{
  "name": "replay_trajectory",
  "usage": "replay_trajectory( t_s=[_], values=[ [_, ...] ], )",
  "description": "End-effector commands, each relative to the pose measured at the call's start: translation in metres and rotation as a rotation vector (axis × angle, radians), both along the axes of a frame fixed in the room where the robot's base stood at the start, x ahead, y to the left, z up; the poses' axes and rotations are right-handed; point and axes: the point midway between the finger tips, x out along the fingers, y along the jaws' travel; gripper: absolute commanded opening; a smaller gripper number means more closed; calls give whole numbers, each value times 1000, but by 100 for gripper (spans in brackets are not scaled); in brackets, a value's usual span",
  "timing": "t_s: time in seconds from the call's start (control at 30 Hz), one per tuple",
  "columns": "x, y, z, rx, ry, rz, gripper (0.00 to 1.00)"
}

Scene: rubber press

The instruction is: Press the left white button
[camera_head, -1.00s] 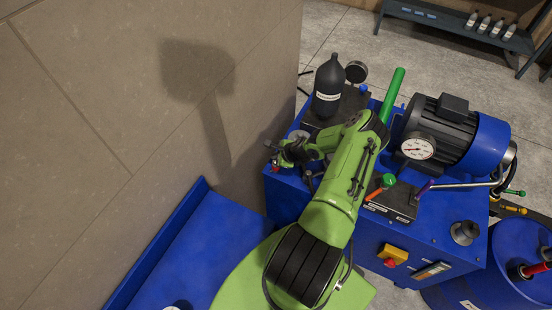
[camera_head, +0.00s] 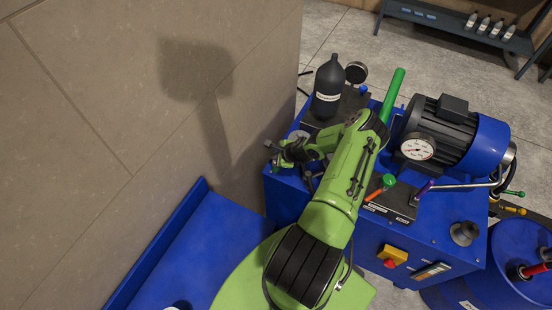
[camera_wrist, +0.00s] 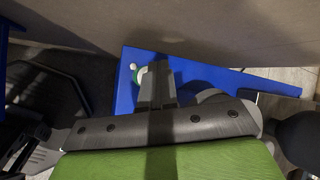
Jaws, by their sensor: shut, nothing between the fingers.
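My gripper (camera_wrist: 157,72) is shut and empty. In the wrist view its fingers reach over the corner of the blue press top (camera_wrist: 125,100). In the head view my gripper (camera_head: 276,150) is at the far left corner of the blue machine (camera_head: 440,235), where no white button shows clearly.
A beige wall (camera_head: 120,110) stands close on the left. A black bottle (camera_head: 328,87), a black gauge (camera_head: 356,72) and a green handle (camera_head: 393,95) rise behind my gripper.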

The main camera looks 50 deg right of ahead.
Motion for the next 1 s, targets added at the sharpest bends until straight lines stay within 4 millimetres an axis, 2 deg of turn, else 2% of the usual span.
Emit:
replay_trajectory(
  t_s=[0.43,0.9,1.0],
  values=[
    [-1,0,9,0,2,0,0],
    [0,0,59,-2,0,0,0],
    [0,0,62,-1,1,0,0]
  ],
)
